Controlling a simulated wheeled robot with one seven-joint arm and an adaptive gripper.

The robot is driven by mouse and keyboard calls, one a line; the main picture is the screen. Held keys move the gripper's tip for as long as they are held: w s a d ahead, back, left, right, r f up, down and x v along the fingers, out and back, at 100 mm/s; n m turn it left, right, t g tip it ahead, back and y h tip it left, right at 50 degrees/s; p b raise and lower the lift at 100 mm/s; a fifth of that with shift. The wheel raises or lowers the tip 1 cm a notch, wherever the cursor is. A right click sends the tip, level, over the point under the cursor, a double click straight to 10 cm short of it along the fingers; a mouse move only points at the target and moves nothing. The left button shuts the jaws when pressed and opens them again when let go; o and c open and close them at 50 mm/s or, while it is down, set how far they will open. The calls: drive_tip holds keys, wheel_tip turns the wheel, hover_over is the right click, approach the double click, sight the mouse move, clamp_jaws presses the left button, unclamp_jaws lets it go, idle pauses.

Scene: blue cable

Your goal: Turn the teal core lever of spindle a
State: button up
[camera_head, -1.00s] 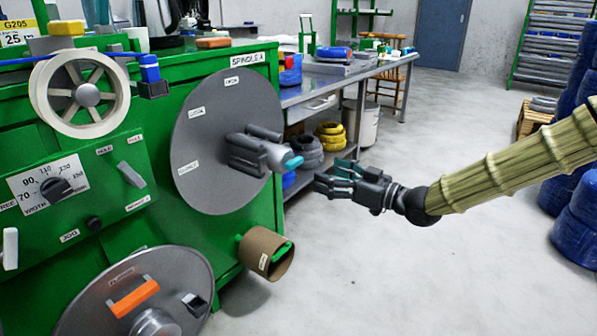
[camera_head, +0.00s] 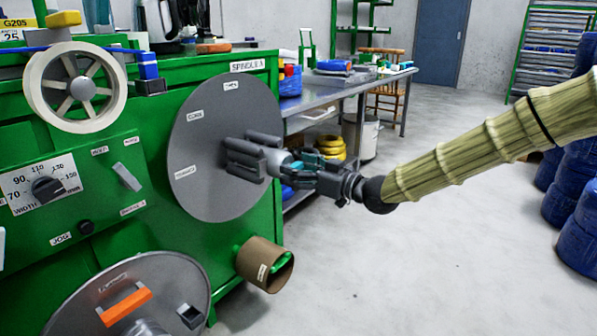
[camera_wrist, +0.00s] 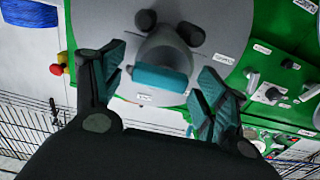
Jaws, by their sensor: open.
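Spindle A is a large grey disc (camera_head: 205,125) on the green machine, with a grey hub (camera_head: 248,158) of several dark bars at its middle. The teal core lever (camera_wrist: 160,79) sits across the end of the hub in the wrist view. My gripper (camera_wrist: 166,90) is open, with one teal-padded finger at each side of the lever. I see a gap between the lever and both fingers. In the head view my gripper (camera_head: 300,165) is at the hub's end and mostly hides the lever.
A cardboard core (camera_head: 265,265) sticks out below the spindle. A lower flange with an orange handle (camera_head: 125,303) is at bottom left. A workbench (camera_head: 345,85) stands behind. Blue cable coils (camera_head: 575,205) are at right. The floor between is clear.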

drive_tip(key=c, duration=1)
drive_tip(key=shift+r+n+p, duration=0.1)
drive_tip(key=shift+n+p, duration=0.2)
drive_tip(key=n+p, duration=0.1)
drive_tip(key=n, duration=0.1)
drive_tip(key=shift+r+n+p, duration=0.1)
drive_tip(key=shift+n+p, duration=0.2)
drive_tip(key=shift+n, duration=0.1)
drive_tip(key=n+p, duration=0.1)
drive_tip(key=n, duration=0.9)
drive_tip(key=shift+s+a+n+b, duration=0.1)
drive_tip(key=shift+s+n+b, duration=0.05)
drive_tip(key=shift+n+b, duration=0.8)
drive_tip(key=shift+n, duration=1.25)
drive_tip(key=shift+r, duration=0.1)
